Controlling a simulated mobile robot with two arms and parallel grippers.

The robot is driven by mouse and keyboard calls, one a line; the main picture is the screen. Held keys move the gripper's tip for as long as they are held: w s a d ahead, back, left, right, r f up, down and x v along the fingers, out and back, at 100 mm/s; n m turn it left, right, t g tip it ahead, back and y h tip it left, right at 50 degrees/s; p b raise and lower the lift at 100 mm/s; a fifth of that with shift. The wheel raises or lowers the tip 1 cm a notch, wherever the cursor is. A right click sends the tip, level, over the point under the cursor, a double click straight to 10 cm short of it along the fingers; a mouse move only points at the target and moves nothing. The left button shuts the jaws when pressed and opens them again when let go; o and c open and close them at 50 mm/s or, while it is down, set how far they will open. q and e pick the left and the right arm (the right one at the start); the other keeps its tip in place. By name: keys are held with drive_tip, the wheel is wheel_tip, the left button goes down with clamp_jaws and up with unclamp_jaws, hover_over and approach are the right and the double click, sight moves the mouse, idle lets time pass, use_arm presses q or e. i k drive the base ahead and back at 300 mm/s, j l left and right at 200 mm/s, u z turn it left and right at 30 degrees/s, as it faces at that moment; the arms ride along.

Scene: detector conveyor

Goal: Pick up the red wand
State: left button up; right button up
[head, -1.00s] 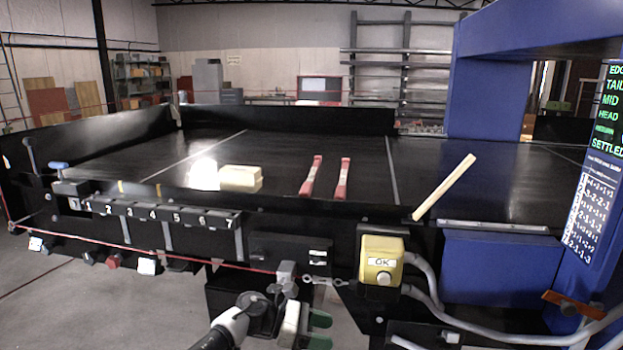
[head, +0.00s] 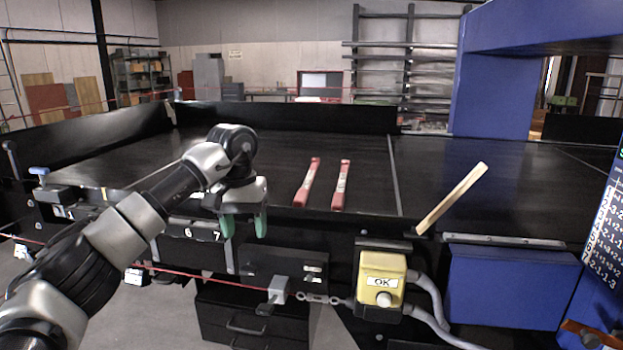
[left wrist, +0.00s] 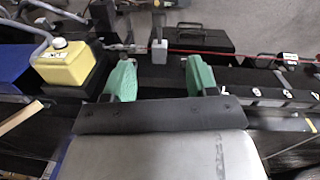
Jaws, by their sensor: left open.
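Two slim red wand-like bars with pale labels lie side by side on the black conveyor belt in the head view: a left red bar (head: 307,183) and a right red bar (head: 341,185). I cannot tell which one the task means. My left gripper (head: 244,226) is open and empty, with green fingers pointing down at the conveyor's front edge, left of both bars and apart from them. My right gripper is not in view.
A yellow OK button box (head: 381,280) is mounted on the conveyor front. A wooden stick (head: 452,198) leans up at the belt's front edge. A blue frame (head: 510,95) stands at right. A red cord (head: 205,279) runs along the front.

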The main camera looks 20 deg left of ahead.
sight(301, 197)
drive_tip(key=i, duration=1.7)
